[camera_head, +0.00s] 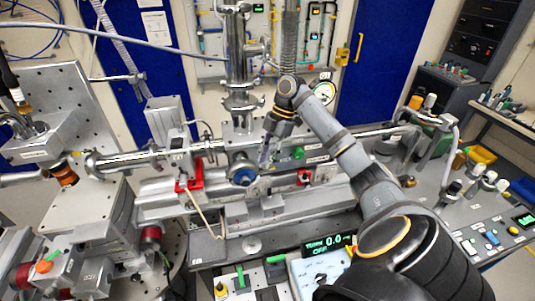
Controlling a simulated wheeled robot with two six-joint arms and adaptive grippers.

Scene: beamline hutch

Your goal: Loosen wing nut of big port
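A round port with a blue face (243,176) sits on the front of the beamline, just left of centre; I take it to be the big port. Its wing nut is too small to make out. My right gripper (264,160) points down from the wrist, close to the upper right of this port. I cannot tell whether it touches anything, nor whether its fingers are open or shut. My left gripper is not in view.
A display (328,242) below the port reads "TURN 0.0" and "OFF". A horizontal beam pipe (150,156) and red clamps (189,185) flank the port. A vertical column (240,60) rises behind. A metal stage (85,225) crowds the left.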

